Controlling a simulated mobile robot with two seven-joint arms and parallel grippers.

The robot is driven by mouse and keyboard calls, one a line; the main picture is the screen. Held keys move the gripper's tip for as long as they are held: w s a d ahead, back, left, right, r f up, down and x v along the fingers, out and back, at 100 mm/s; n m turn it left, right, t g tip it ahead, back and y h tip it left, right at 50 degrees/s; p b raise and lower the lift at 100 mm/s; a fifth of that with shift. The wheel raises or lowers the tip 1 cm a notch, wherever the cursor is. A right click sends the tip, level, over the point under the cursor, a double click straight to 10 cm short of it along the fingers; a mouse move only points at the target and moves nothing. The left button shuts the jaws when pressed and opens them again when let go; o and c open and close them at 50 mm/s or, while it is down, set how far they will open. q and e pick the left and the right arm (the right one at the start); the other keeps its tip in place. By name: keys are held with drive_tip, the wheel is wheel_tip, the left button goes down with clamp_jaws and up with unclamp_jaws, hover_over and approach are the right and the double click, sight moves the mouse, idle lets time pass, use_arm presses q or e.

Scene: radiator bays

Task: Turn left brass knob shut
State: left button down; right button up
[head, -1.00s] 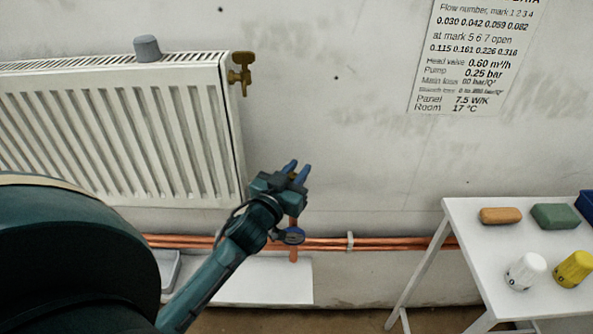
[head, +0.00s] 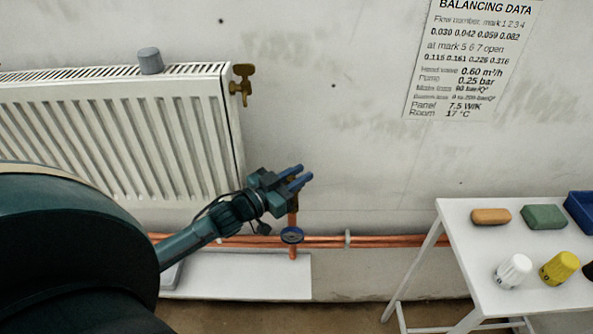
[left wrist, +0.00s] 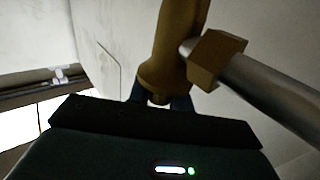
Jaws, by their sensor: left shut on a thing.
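My left gripper (head: 303,177) is at the lower right of the radiator, just above the copper pipes. In the left wrist view its blue fingertips (left wrist: 158,103) are shut on a brass knob (left wrist: 178,50). A brass nut (left wrist: 214,58) and a silver pipe lie right beside it. In the head view my gripper hides most of this brass piece. Another brass valve (head: 241,85) sits at the radiator's top right corner, apart from the gripper. My right gripper is not in view.
The white radiator (head: 110,130) carries a grey cap (head: 150,61). A white table (head: 465,245) at right holds sponges, a white knob and a yellow knob. Bare wall lies between.

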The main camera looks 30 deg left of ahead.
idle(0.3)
use_arm(q)
drive_tip(key=c, duration=1.3)
unclamp_jaws()
wheel_tip(320, 180, up, 10)
drive_tip(key=shift+p, duration=0.5)
